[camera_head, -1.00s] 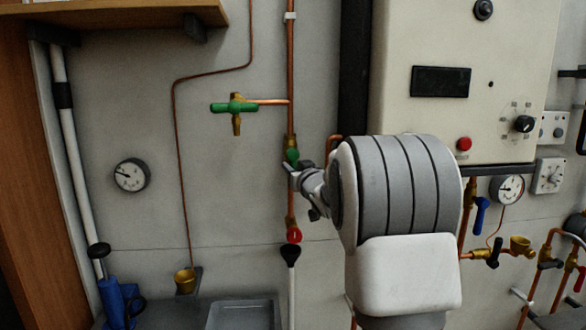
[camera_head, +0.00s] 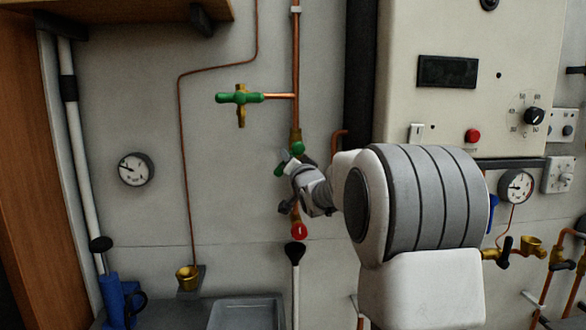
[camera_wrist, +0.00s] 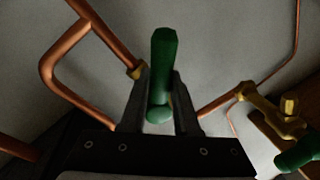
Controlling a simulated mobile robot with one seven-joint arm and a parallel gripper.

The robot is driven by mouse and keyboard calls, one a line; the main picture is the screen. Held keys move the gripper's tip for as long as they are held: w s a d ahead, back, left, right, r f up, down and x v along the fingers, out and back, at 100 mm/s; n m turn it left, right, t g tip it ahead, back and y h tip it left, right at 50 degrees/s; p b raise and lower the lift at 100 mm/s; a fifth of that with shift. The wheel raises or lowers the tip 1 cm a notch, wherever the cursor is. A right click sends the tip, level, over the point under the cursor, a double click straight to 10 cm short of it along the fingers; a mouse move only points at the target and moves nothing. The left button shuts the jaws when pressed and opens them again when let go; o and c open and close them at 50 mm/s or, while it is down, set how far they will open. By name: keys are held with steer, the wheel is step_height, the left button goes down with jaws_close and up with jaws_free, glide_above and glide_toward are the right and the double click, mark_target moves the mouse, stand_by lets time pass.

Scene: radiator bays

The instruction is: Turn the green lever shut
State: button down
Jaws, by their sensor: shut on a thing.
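The green lever sits on the vertical copper pipe; its round green hub (camera_head: 298,148) shows just above my gripper (camera_head: 288,166). A green end of the lever shows at the lower left of the fingers, so it slants down-left from the hub. In the wrist view the green lever (camera_wrist: 163,55) stands between my two fingers, which are shut on it. The fingers hide part of the lever in the head view.
A second green-handled brass valve (camera_head: 240,97) is on a side branch above left. A red round fitting (camera_head: 299,231) and black funnel (camera_head: 296,252) are below. The cream boiler panel (camera_head: 450,120) is at right. A gauge (camera_head: 136,169) hangs on the left wall.

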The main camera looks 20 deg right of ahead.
steer(key=m+b, duration=0.2)
steer(key=m, duration=0.1)
steer(key=shift+a+h, duration=0.3)
steer(key=m+b, duration=0.2)
steer(key=m, duration=0.1)
steer(key=r+m+h+b, duration=0.1)
steer(key=shift+w+a+t, duration=0.15)
steer(key=shift+a+t, duration=0.1)
steer(key=shift+t, duration=0.05)
steer(key=shift+a+r+m+h+b, duration=0.1)
steer(key=shift+r+m+h+b, duration=0.15)
steer(key=shift+m+b, duration=0.4)
steer(key=shift+r+m+h+b, duration=0.25)
steer(key=shift+m+h+b, duration=0.1)
steer(key=shift+m, duration=0.6)
steer(key=shift+a+r+m+h+b, duration=0.1)
steer(key=shift+r+m+h+b, duration=0.15)
steer(key=shift+m+b, duration=0.4)
steer(key=shift+r+m, duration=0.15)
steer(key=shift+m, duration=0.2)
steer(key=c, duration=0.7)
jaws_free()
steer(key=shift+o, duration=0.2)
steer(key=shift+d, duration=0.1)
